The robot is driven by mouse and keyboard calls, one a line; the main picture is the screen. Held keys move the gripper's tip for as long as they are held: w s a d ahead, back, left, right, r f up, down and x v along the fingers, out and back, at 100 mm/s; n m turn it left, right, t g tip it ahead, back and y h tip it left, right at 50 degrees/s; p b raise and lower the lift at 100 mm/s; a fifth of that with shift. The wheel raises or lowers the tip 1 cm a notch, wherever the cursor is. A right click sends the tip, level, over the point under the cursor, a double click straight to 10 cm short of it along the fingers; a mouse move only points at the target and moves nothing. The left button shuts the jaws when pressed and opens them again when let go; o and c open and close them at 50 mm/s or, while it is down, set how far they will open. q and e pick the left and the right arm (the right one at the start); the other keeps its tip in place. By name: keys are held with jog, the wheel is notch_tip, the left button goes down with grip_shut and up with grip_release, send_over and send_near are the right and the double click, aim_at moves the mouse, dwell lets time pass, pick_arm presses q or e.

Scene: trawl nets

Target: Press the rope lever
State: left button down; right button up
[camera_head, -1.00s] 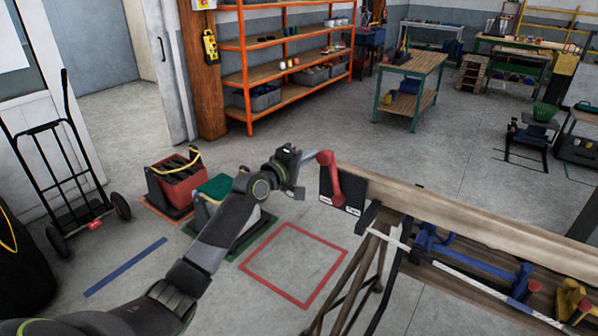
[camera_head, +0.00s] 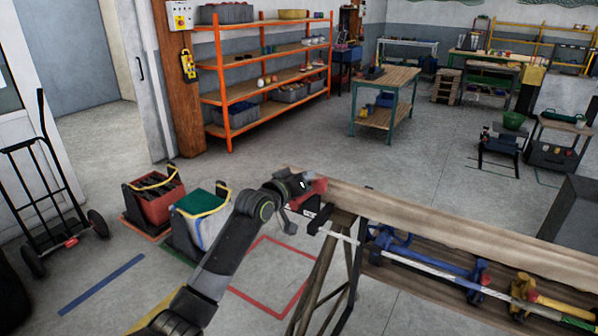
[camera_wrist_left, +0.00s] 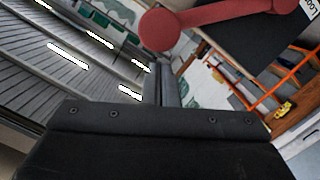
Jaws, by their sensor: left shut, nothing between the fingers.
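The red rope lever (camera_head: 318,186) is on a black plate (camera_head: 312,214) at the near left end of a wooden beam. My left gripper (camera_head: 290,227) is at the lever's left side and hides part of it. In the left wrist view the lever's round red knob (camera_wrist_left: 159,29) is just beyond the fingertips (camera_wrist_left: 161,70), and its arm runs right across the black plate (camera_wrist_left: 255,42), which bears a partly cut-off label. The left fingers are shut with nothing between them. I cannot tell whether they touch the knob. My right gripper is out of view.
The wooden beam (camera_head: 440,222) runs right, with blue and yellow fittings below it on a trestle. A red bin (camera_head: 157,198) and a green-topped bin (camera_head: 200,215) stand left of my arm. A hand truck (camera_head: 50,195) is at far left.

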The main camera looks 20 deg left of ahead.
pick_arm(q)
jog(key=shift+s+d+f+m, duration=0.1)
jog(key=shift+d+f+m, duration=0.35)
jog(key=shift+d, duration=0.25)
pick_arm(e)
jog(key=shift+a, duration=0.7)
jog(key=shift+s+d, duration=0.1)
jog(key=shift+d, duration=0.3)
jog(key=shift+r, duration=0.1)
